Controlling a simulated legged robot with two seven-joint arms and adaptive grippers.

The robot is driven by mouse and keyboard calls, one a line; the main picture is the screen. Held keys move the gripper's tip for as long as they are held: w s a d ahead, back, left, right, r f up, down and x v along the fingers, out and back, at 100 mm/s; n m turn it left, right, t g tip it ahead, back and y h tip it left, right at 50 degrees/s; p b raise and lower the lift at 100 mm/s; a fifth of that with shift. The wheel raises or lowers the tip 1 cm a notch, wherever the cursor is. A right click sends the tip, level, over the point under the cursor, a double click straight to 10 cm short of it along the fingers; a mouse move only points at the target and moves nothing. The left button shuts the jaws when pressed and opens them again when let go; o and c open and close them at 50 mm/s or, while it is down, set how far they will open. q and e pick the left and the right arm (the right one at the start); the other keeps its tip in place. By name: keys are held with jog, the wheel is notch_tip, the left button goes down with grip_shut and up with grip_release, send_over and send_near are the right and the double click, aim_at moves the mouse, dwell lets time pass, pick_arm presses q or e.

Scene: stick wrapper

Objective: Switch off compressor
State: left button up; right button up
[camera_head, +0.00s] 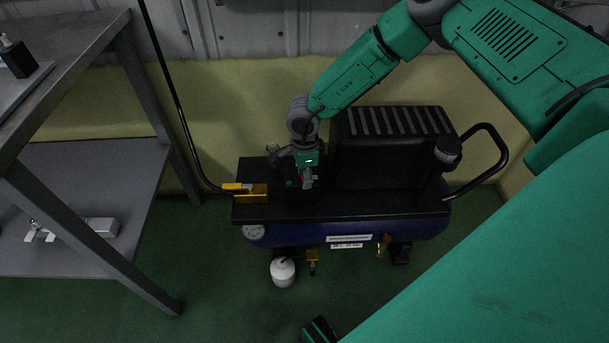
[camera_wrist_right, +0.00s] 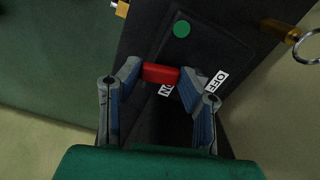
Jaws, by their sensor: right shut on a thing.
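The compressor (camera_head: 390,207) stands on the floor by the wall, with a dark top and a blue tank. Its red switch lever (camera_wrist_right: 161,73) sits on a black panel, with an ON label (camera_wrist_right: 165,90) just below it and an OFF label (camera_wrist_right: 217,81) to its right in the right wrist view. My right gripper (camera_head: 303,178) reaches down to the compressor's panel. Its two fingers (camera_wrist_right: 160,74) are shut on the red lever, one on each side. Part of the ON label is covered.
A grey metal shelf (camera_head: 85,190) stands at the left. A black hose (camera_head: 172,90) runs down to a brass fitting (camera_head: 252,194) on the compressor. A green round button or lamp (camera_wrist_right: 181,29) is on the panel.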

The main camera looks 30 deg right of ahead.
jog(key=shift+w+a+r+m+p, duration=0.1)
jog(key=shift+a+m+p, duration=0.1)
jog(key=shift+m+p, duration=0.35)
jog(key=shift+w+a+m, duration=0.1)
jog(key=shift+a+m, duration=0.05)
jog(key=shift+m, duration=0.6)
jog(key=o, duration=1.1)
